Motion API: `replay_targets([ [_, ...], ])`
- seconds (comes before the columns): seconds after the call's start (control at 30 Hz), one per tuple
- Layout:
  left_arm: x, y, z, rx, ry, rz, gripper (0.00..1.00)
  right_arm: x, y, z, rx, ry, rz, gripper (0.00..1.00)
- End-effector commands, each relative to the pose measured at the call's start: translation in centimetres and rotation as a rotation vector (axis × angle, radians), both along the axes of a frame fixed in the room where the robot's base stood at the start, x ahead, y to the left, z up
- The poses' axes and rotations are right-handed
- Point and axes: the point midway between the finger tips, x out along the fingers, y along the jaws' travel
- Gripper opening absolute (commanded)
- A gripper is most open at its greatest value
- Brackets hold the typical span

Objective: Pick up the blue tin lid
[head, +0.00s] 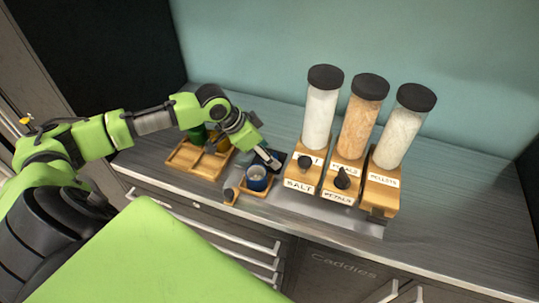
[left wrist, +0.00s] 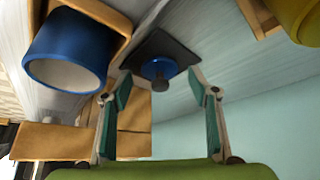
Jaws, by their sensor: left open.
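The blue tin lid (left wrist: 158,68) with a dark knob rests on a small dark square mat (left wrist: 178,49) in the left wrist view. In the head view the lid is mostly hidden by my left gripper (head: 271,160). The gripper is open and empty. In the left wrist view its two fingertips (left wrist: 160,82) lie on either side of the lid and its knob; I cannot tell whether they touch it. The blue tin (head: 257,178), open at the top, sits in a small wooden holder beside the gripper. It also shows in the left wrist view (left wrist: 70,48). My right gripper is not in view.
Three tall dispensers, salt (head: 320,112), petals (head: 360,120) and pellets (head: 404,130), stand right of the gripper on wooden bases. A wooden tray (head: 184,160) with green and amber items lies to the left. The counter's right end (head: 470,190) is clear.

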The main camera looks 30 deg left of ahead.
Motion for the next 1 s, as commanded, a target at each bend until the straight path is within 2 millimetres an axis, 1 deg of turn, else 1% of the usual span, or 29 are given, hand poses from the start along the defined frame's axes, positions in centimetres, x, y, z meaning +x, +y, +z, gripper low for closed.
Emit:
replay_targets([
  [0.03, 0.0, 0.0, 0.0, 0.0, 0.0, 0.0, 0.55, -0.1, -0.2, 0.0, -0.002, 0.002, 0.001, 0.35],
  [0.07, 0.0, 0.0, 0.0, 0.0, 0.0, 0.0, 0.52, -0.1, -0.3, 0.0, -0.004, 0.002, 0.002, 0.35],
  [0.1, 0.0, 0.0, 0.0, 0.0, 0.0, 0.0, 0.42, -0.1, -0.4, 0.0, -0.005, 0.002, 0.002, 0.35],
  [0.17, 0.0, 0.0, 0.0, 0.0, 0.0, 0.0, 0.26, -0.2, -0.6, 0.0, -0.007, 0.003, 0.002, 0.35],
  [0.2, 0.0, 0.0, 0.0, 0.0, 0.0, 0.0, 0.22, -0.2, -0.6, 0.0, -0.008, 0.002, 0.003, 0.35],
  [0.53, 0.0, 0.0, 0.1, 0.0, 0.0, 0.0, 0.22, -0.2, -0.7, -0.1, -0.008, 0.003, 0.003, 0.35],
  [0.67, 0.0, 0.0, 0.5, -0.001, -0.002, 0.0, 0.22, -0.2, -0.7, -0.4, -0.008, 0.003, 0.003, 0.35],
  [0.77, 0.1, 0.1, 1.3, 0.0, -0.003, 0.001, 0.22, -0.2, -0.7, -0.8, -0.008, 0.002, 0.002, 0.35],
  [0.87, 0.1, 0.1, 2.7, 0.0, -0.005, -0.001, 0.22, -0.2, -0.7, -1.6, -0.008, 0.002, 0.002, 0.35],
  [1.0, -1.8, 0.8, 5.1, 0.008, -0.001, 0.0, 0.22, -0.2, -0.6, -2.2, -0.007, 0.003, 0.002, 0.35],
])
